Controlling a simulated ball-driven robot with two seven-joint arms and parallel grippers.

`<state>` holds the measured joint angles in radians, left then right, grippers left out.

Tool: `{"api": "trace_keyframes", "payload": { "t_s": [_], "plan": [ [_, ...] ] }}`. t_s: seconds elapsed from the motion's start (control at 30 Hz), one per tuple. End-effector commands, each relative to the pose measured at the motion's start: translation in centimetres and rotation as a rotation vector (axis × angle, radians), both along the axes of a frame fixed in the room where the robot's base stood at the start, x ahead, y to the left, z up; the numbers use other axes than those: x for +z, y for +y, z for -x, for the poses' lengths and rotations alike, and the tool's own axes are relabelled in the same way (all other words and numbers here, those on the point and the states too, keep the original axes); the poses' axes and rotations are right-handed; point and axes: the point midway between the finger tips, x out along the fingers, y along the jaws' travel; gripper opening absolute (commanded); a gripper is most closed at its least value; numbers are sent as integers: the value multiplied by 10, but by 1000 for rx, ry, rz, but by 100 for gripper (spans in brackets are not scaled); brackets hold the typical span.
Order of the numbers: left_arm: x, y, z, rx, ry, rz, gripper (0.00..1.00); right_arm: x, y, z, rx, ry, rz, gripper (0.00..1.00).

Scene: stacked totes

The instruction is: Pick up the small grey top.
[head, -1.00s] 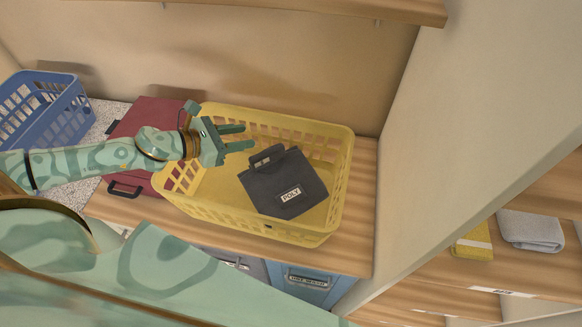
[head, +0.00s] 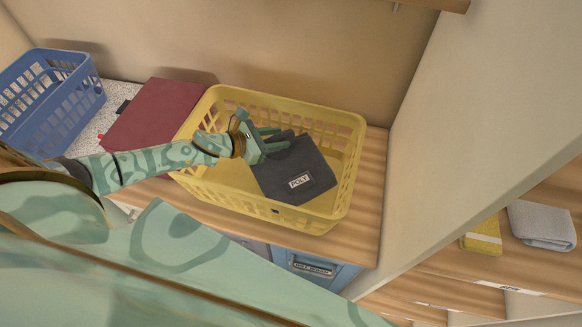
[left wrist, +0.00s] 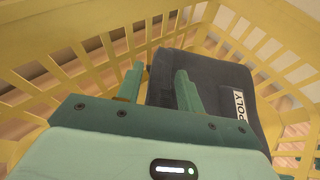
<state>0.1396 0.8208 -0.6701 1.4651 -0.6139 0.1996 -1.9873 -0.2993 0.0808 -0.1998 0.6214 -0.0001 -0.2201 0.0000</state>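The small grey top (head: 292,172) is a dark grey folded piece with a white POLY label, lying in the yellow basket (head: 213,201). My left gripper (head: 277,138) is open, inside the basket area at the top's far left edge. In the left wrist view the left gripper's (left wrist: 160,90) two fingers are apart. One edge of the grey top (left wrist: 215,82) shows between them, and the right finger overlaps the top. I cannot tell whether the fingers touch it. The gripper hides part of the top's far edge. My right gripper is not in view.
The basket's slatted walls surround the top. A dark red flat item (head: 155,113) and a blue basket (head: 47,105) stand to the left. A pale wall panel (head: 450,130) rises on the right. Blue bins (head: 310,268) sit below, and folded cloths (head: 540,224) lie on the right shelf.

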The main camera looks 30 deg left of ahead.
Motion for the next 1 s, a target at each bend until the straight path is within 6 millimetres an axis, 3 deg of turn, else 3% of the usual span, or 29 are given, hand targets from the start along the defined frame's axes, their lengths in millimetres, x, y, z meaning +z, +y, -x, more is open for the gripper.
{"api": "trace_keyframes", "payload": {
  "t_s": [0.27,0.4,0.77,1.0],
  "plan": [
    [-2,-3,-5,0,1,-1,37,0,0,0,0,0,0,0],
    [-2,-3,-4,0,1,-1,1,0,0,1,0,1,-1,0],
    [-1,-3,-5,0,0,-1,0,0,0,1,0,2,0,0],
    [24,-2,-5,-3,-3,-3,0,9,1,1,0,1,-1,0]
  ]
}}
